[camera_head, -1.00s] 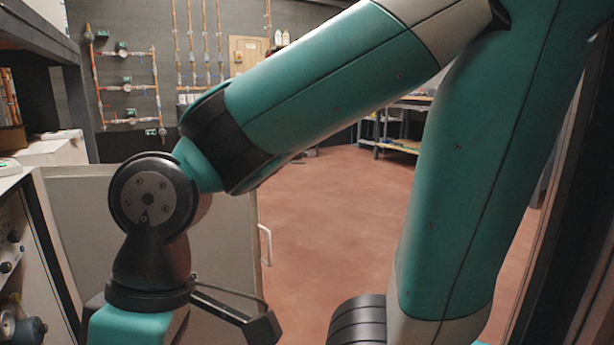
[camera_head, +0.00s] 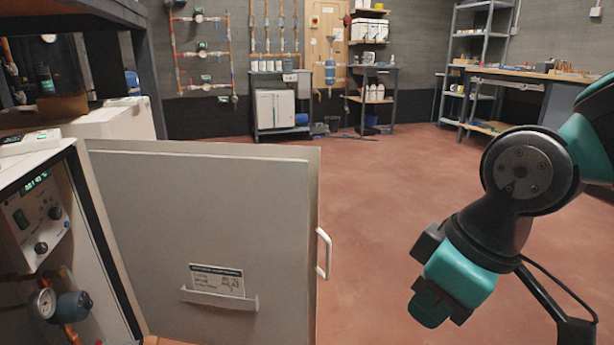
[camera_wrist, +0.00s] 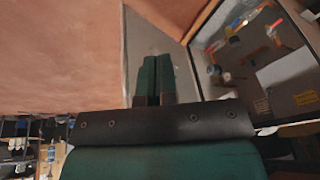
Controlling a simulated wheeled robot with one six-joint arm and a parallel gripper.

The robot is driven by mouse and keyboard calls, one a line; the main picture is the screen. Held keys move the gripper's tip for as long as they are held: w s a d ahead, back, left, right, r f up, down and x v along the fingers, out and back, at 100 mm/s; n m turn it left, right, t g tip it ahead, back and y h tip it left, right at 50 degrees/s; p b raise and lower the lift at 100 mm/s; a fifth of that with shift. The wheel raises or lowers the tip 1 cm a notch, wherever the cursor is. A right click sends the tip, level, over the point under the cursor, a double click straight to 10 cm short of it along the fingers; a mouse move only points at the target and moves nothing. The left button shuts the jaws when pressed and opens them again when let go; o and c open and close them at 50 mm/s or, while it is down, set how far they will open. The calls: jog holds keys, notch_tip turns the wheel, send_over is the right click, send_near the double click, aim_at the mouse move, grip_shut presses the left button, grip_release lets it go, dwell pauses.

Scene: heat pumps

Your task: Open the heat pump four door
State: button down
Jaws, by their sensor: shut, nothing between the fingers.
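The heat pump door (camera_head: 200,230) stands wide open in the head view, a grey panel with a white handle (camera_head: 324,254) on its right edge. A label and a small tray sit on its face. The open heat pump cabinet (camera_head: 45,225) is at the left, its gauge and knobs exposed. My arm's wrist is right of the door, apart from the handle. In the wrist view my gripper (camera_wrist: 156,60) has its two teal fingers together and empty. A grey panel, seemingly the door (camera_wrist: 150,35), and the cabinet interior (camera_wrist: 275,60) lie beyond it.
Red floor (camera_head: 390,190) is clear right of the door. A workbench (camera_head: 535,85) and shelves stand at the back right. Pipes (camera_head: 203,60) and a white unit (camera_head: 275,108) are at the back wall. A dark shelf frame (camera_head: 90,15) overhangs at the left.

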jog(key=w+a+f+n+t+h, duration=0.1)
jog(key=w+a+n+t, duration=0.15)
jog(key=w, duration=0.35)
jog(key=w+a+f+n+t+h, duration=0.1)
jog(key=w+f+n+h, duration=0.15)
jog(key=w, duration=0.35)
jog(key=n+t+h+p, duration=0.3)
jog(key=n+t+p, duration=1)
jog(key=n+p, duration=0.6)
send_near(277, 174)
jog(key=shift+n+y, duration=0.25)
jog(key=shift+n, duration=0.05)
jog(key=w+b, duration=0.1)
jog(key=w, duration=0.3)
jog(key=w+d+b, duration=0.1)
jog(key=w, duration=0.1)
jog(key=shift+w+d+b, duration=0.1)
jog(key=shift+w+b, duration=0.25)
jog(key=shift+w, duration=0.05)
jog(key=shift+w+r, duration=0.1)
jog(key=shift+w, duration=0.25)
jog(key=shift+w+d, duration=0.1)
